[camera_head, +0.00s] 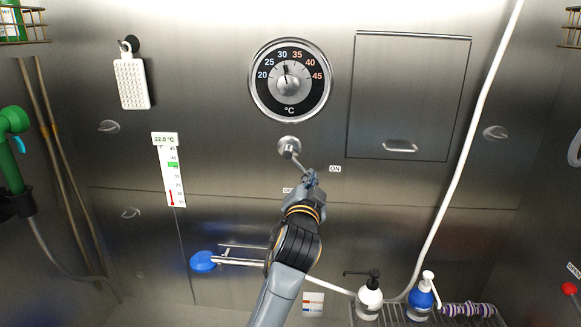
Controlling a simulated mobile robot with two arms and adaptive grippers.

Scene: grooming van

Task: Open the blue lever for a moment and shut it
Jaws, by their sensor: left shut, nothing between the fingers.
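A blue oval paddle (203,261) sits at the left end of a metal bar low on the steel wall; the bar's right end runs behind my arm. A green spray handle (14,120) at the far left has a small light-blue trigger (20,145). My left gripper (311,179) is shut and empty, at the lower end of a metal lever (298,160) under the dial. That lever slants down to the right, and its tip is hidden by the gripper; I cannot tell whether they touch. My right gripper is not in view.
A temperature dial (290,80) points near 30. An ON label (335,169) is right of the gripper; another label is partly covered. A white pump bottle (370,295) and a blue one (422,298) stand on a rack at lower right. A white hose (468,140) crosses the right side.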

